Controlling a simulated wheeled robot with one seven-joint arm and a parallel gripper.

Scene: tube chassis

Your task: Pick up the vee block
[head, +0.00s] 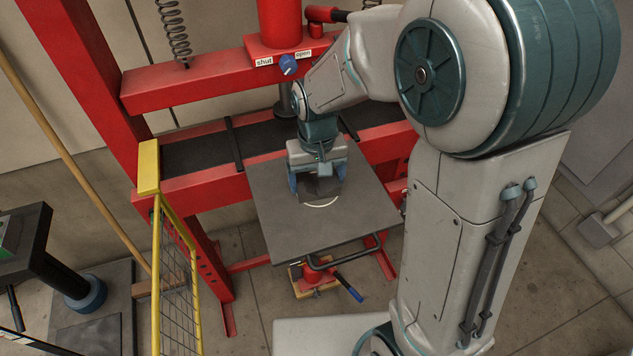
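My gripper (319,188) points down over a flat grey plate (285,220) in front of the red press. Its two blue fingers stand apart. A dark block (321,187), which looks like the vee block, shows between them, low at the plate. The gripper body covers its top and back, so its vee is not clear. I cannot tell whether the fingers touch it or whether it rests on the plate. A pale curved line (322,205) shows at its front.
The red press frame (185,85) stands behind, with a blue knob (288,64) between "shut" and "open" labels. A yellow mesh guard (177,270) is at left. A red jack with a blue-ended handle (345,287) is below the plate. The plate's front left is clear.

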